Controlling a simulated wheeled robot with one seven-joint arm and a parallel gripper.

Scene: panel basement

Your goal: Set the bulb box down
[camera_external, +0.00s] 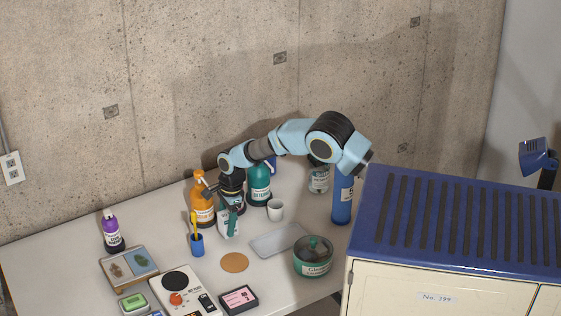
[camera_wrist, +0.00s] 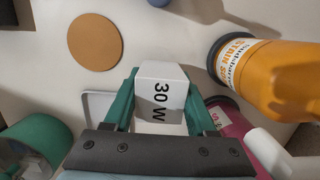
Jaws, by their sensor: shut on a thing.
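The bulb box (camera_external: 227,224) is a small white carton with teal showing at its side in the external view. In the wrist view the bulb box (camera_wrist: 160,92) shows a white face marked "30 W". My gripper (camera_external: 229,212) is shut on it, with a green finger on each side in the wrist view (camera_wrist: 160,105). The box is over the white table, between the orange spray bottle (camera_external: 203,214) and the white mug (camera_external: 275,211). I cannot tell whether its base touches the table. Part of the box is hidden by the fingers.
A blue pencil cup (camera_external: 197,246), a cork-coloured disc (camera_external: 235,262) and a grey tray (camera_external: 266,246) are in front. A teal bottle (camera_external: 257,188) stands behind. Bare table lies between disc and box.

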